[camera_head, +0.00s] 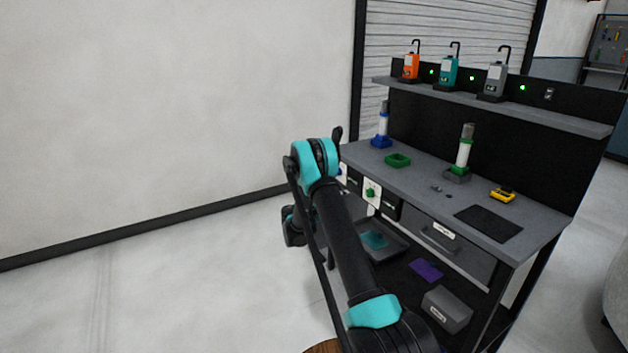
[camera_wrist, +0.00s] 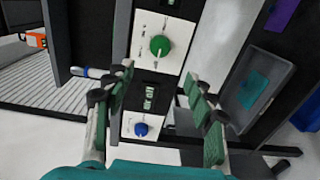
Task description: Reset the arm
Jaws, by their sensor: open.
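My arm (camera_head: 345,235) reaches forward in the head view, beside the left end of a grey workbench (camera_head: 540,225). My gripper (camera_wrist: 158,78) shows in the wrist view with its two green-padded fingers spread apart and nothing between them. Beyond the fingers is the bench's front with a green knob (camera_wrist: 160,45) on a white panel and a blue knob (camera_wrist: 141,129) on another. The fingers look apart from both knobs. In the head view the green knob (camera_head: 370,193) shows just right of my arm, and my fingers cannot be made out.
The bench top holds a green tray (camera_head: 397,160), a green-based cylinder (camera_head: 463,155), a yellow device (camera_head: 503,195) and a black mat (camera_head: 488,222). A drawer (camera_head: 445,240) and a grey bin (camera_head: 447,308) are below. Open floor (camera_head: 180,290) lies left.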

